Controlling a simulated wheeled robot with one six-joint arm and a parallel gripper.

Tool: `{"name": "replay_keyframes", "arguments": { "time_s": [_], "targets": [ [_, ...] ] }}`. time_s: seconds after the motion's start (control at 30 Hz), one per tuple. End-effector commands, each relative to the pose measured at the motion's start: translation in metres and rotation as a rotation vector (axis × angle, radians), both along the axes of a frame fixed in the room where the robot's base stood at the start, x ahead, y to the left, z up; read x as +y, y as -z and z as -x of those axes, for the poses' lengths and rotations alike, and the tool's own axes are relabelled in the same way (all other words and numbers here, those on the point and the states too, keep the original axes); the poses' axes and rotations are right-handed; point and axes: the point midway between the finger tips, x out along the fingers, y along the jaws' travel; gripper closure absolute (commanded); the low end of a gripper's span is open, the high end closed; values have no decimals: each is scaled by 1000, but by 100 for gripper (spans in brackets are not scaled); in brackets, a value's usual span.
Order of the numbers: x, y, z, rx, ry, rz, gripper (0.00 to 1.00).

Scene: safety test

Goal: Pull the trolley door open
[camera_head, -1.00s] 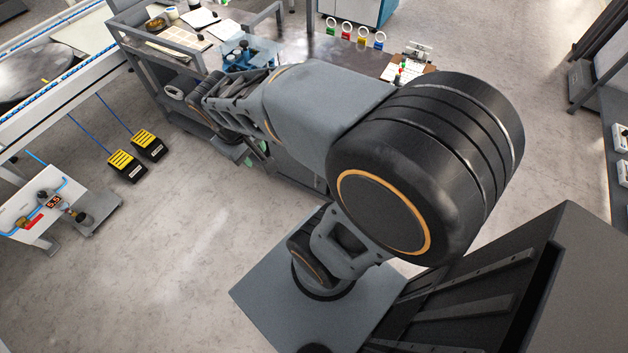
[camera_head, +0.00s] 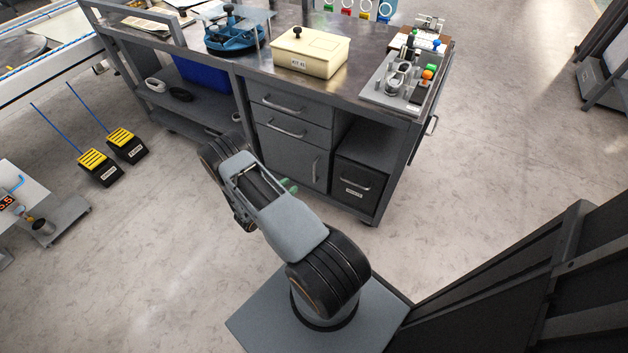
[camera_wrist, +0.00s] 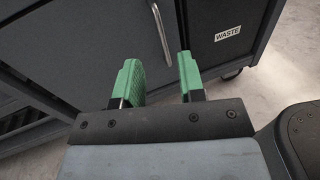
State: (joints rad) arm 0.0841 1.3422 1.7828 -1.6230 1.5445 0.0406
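The grey trolley (camera_head: 247,83) stands at the upper middle of the head view. Its front has two drawers and, below them, a door (camera_head: 285,158) that looks shut, with a vertical handle (camera_head: 316,168). In the wrist view the bright metal handle (camera_wrist: 160,28) runs down the dark door (camera_wrist: 95,45). My gripper (camera_wrist: 157,62) has green fingers, spread apart and empty. In the picture the handle's lower end lies between the fingertips; I cannot tell how far beyond them it is. In the head view my arm mostly hides the gripper; a green bit of it shows.
A bin labelled waste (camera_head: 357,185) sits in the trolley right of the door. A cream box (camera_head: 310,52) and a blue round holder (camera_head: 232,38) stand on top. Yellow-black pedals (camera_head: 97,166) are on the floor at left. The floor before the trolley is clear.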

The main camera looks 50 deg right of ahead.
Motion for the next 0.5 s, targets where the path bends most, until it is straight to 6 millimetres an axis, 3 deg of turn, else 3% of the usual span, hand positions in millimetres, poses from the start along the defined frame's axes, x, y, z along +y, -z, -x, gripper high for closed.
{"name": "replay_keyframes", "arguments": {
  "time_s": [0.03,0.13,0.27,0.5],
  "targets": [
    [0,19,2,22,-24,10,63],
    [-1,35,4,45,-57,20,63],
    [-10,43,5,57,-75,26,63],
    [-53,44,4,58,-72,26,63]
  ]
}}
